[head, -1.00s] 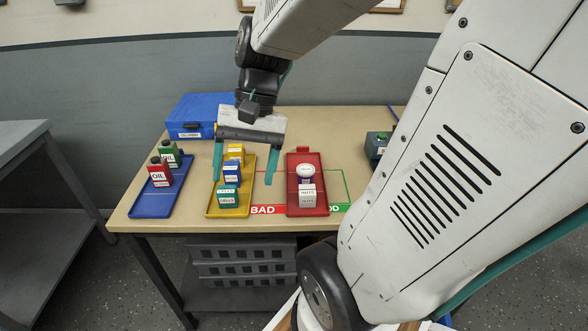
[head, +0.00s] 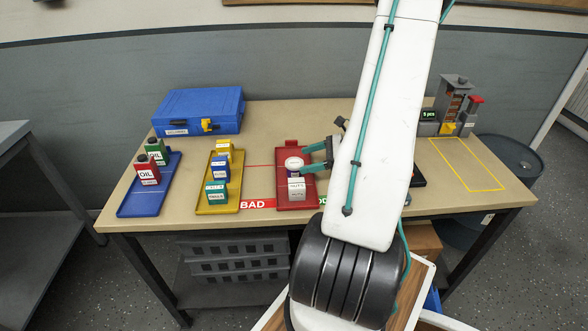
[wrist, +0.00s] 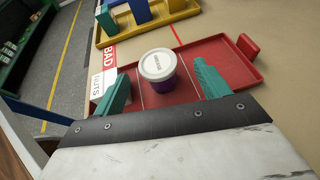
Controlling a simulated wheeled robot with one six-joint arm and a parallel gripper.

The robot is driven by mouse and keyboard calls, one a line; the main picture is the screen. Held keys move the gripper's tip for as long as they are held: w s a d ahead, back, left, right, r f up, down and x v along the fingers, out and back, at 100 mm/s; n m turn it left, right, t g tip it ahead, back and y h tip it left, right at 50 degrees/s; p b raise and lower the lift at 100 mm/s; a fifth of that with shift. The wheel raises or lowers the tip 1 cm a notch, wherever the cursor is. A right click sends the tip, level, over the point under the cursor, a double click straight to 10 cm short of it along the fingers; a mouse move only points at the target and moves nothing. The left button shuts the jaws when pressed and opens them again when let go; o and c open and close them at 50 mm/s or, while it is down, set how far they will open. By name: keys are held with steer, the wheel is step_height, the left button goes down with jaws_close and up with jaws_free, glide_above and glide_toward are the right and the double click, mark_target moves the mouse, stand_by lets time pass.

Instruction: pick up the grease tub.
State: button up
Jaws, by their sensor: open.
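The grease tub (head: 294,163) is a small purple tub with a white lid, standing upright on the red tray (head: 291,202). In the wrist view the tub (wrist: 159,68) sits between the lines of my two teal fingers, with a gap on each side. My gripper (head: 305,160) is open and empty. It reaches in from the right, with its fingertips close to the tub. I cannot tell whether the fingers reach around it. A white nuts box (head: 297,190) stands on the same tray, in front of the tub.
A yellow tray (head: 222,206) with several small boxes and a blue tray (head: 148,203) with oil bottles stand to the left. A blue case (head: 199,112) is at the back left. A grey device (head: 454,105) stands at the back right. A yellow-outlined table area (head: 467,165) is clear.

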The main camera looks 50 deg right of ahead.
mark_target(296, 163)
steer(key=x, duration=0.7)
steer(key=shift+s+a, duration=0.1)
steer(key=c, duration=1)
